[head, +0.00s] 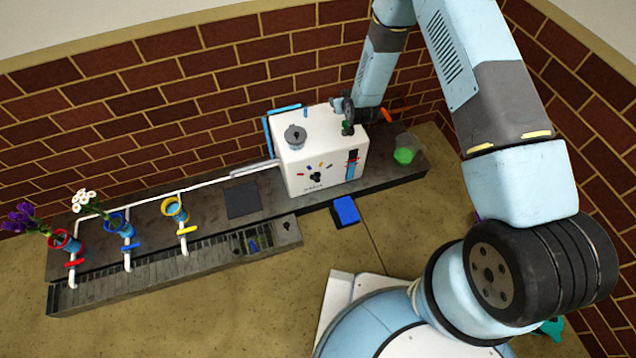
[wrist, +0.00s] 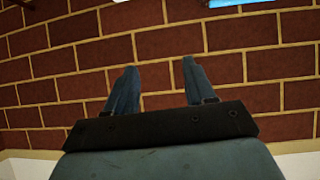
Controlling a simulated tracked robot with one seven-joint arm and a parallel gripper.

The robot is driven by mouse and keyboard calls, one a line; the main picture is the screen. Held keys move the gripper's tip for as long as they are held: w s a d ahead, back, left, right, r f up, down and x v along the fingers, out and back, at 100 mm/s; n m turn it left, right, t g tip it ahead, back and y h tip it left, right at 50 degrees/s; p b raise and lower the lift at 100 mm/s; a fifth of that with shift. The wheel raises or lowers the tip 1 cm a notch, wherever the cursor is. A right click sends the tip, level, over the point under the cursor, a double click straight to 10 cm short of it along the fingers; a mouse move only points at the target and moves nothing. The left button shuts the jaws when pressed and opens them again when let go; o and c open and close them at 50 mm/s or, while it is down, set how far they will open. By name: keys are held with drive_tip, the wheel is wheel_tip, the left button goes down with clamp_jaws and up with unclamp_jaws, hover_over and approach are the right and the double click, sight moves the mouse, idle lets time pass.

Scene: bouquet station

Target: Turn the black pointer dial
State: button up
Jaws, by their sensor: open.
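The black pointer dial (head: 316,177) is on the front face of a white box (head: 296,178), with small coloured marks in an arc above it. My gripper (head: 340,104) is at the top right of the box, above and apart from the dial; it is small and partly lost among dark parts there. In the wrist view my gripper (wrist: 157,82) shows two spread fingers with nothing between them, against a brick wall (wrist: 240,60). The dial is not in the wrist view. Which way the pointer points is too small to tell.
The box stands on a dark bench (head: 385,170) with a gauge-like strip (head: 352,165) on its front and a grey lidded part (head: 295,134) on top. A green object (head: 403,156) is at right. Pots with flowers and coloured valves line the left. A blue block (head: 346,210) sits in front.

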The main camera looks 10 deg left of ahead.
drive_tip(key=s+a+f, duration=0.2)
drive_tip(key=s+f, duration=0.3)
drive_tip(key=f, duration=0.5)
drive_tip(key=n+t+y, duration=0.1)
drive_tip(key=y, duration=0.1)
approach(317, 181)
drive_tip(key=shift+t, duration=0.3)
drive_tip(key=x, duration=0.8)
drive_tip(key=shift+w+a+f, duration=0.1)
drive_tip(key=shift+w+f, duration=0.15)
drive_tip(key=shift+f, duration=0.2)
drive_tip(key=shift+c, duration=0.5)
clamp_jaws()
